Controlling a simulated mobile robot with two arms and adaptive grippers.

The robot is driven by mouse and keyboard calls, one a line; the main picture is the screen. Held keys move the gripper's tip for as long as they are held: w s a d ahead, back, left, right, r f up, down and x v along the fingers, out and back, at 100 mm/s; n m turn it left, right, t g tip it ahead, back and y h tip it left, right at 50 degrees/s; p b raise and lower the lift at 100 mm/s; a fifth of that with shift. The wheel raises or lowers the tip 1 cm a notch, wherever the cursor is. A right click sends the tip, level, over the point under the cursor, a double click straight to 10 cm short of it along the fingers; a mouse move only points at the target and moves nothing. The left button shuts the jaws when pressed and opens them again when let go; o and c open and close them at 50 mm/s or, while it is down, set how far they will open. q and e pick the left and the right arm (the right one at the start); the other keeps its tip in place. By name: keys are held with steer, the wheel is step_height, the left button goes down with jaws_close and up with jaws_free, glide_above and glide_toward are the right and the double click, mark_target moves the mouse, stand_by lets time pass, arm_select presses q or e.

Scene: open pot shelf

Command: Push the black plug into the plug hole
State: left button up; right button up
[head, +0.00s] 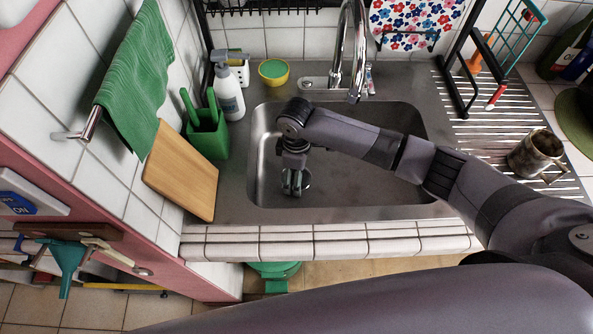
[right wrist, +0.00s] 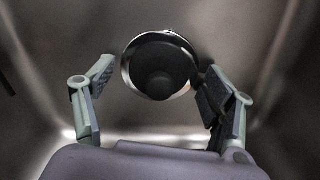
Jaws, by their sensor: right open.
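The black plug (right wrist: 160,68) is a dark round disc with a raised knob in its middle, seen from above in the right wrist view. A shiny metal ring of the plug hole (right wrist: 127,72) shows around its edge. I cannot tell how deep the plug sits in the hole. My right gripper (head: 292,190) points down into the sink basin (head: 352,190). In the right wrist view its open fingers (right wrist: 160,78) stand on either side of the plug, the right one close to the rim. In the head view the gripper mostly hides the plug. My left gripper is not in view.
The chrome tap (head: 347,50) stands behind the basin. A soap bottle (head: 228,92), a green holder (head: 208,135) and a wooden board (head: 181,171) are on the left. A metal mug (head: 535,153) stands on the right drainer. The basin's right part is clear below my arm.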

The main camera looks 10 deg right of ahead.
steer(key=shift+r, duration=0.15)
step_height(320, 180, up, 12)
stand_by(0.3)
stand_by(0.4)
